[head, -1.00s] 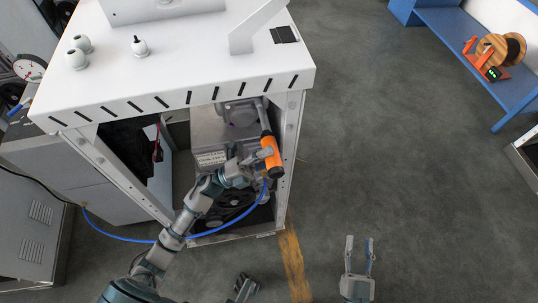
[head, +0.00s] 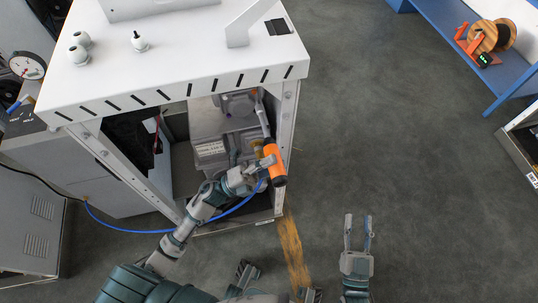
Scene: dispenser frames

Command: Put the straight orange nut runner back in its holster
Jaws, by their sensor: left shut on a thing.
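The straight nut runner (head: 274,162) has an orange body with a dark end and a thin grey shaft running up under the white tabletop. It hangs nearly upright, slightly tilted, in front of the cabinet's right post. My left gripper (head: 262,166) is shut on its orange body from the left. A blue hose (head: 148,231) curves along the floor and up behind my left arm towards the tool. My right gripper (head: 357,218) is open and empty over the floor, right of the cabinet. I cannot make out the holster.
The white tabletop (head: 190,60) with a slotted front edge overhangs the tool. Below it is a machine (head: 212,135) between grey posts. A blue bench (head: 455,45) with a wooden reel (head: 482,38) stands at the upper right. The floor (head: 400,130) between is clear.

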